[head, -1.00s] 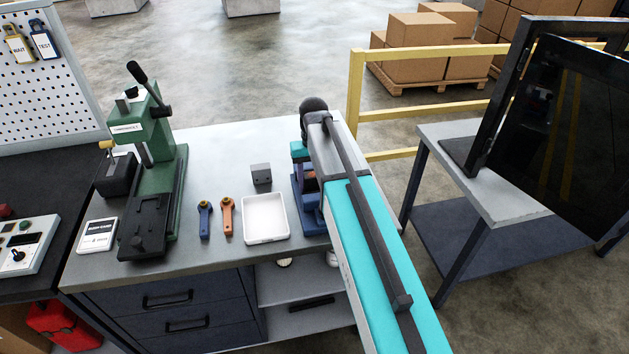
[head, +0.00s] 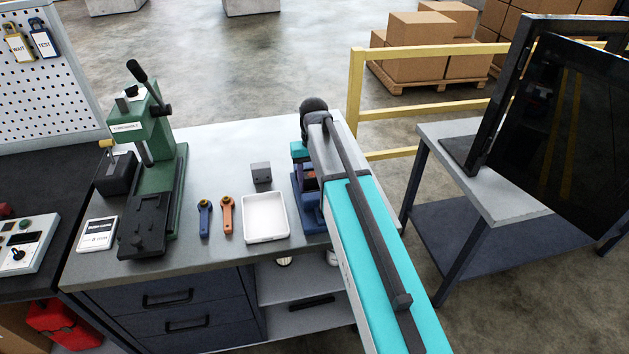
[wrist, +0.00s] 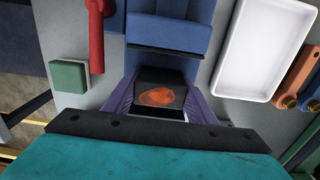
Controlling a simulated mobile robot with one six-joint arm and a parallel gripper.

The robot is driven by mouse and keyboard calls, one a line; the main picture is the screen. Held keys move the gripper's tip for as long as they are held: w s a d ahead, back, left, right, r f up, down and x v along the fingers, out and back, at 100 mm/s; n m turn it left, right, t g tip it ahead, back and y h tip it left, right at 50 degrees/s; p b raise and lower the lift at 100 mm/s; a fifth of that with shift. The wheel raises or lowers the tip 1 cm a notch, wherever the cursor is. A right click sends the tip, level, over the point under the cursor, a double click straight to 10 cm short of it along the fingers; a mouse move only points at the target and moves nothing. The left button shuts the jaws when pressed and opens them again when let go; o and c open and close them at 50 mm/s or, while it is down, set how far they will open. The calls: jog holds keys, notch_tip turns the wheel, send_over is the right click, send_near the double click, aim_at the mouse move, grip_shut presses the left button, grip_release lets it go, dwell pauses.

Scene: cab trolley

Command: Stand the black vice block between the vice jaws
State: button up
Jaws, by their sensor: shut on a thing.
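My gripper (wrist: 162,108) is shut on the black vice block (wrist: 173,78), with a purple finger on either side of it. The block's face toward the wrist camera has an orange oval patch. The blue vice (wrist: 170,35) lies just beyond the block in the wrist view, with a dark jaw edge close to the block. I cannot tell whether the block touches the vice or stands between its jaws. In the head view the vice (head: 313,222) shows at the bench's right end, while my arm hides most of the gripper and block.
A white tray (head: 265,238) stands left of the vice, with orange (head: 227,218) and blue (head: 204,220) tools beyond it. A dark grey block (head: 261,173) sits behind the tray. A red handle (wrist: 96,35) and green block (wrist: 69,76) are beside the vice in the wrist view.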

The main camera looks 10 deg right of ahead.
jog(key=o, duration=1.5)
jog(key=shift+c, duration=0.2)
jog(key=shift+r, duration=0.1)
notch_tip(320, 180, up, 14)
jog(key=p, duration=0.8)
jog(key=shift+p, duration=0.35)
jog(key=shift+f, duration=0.2)
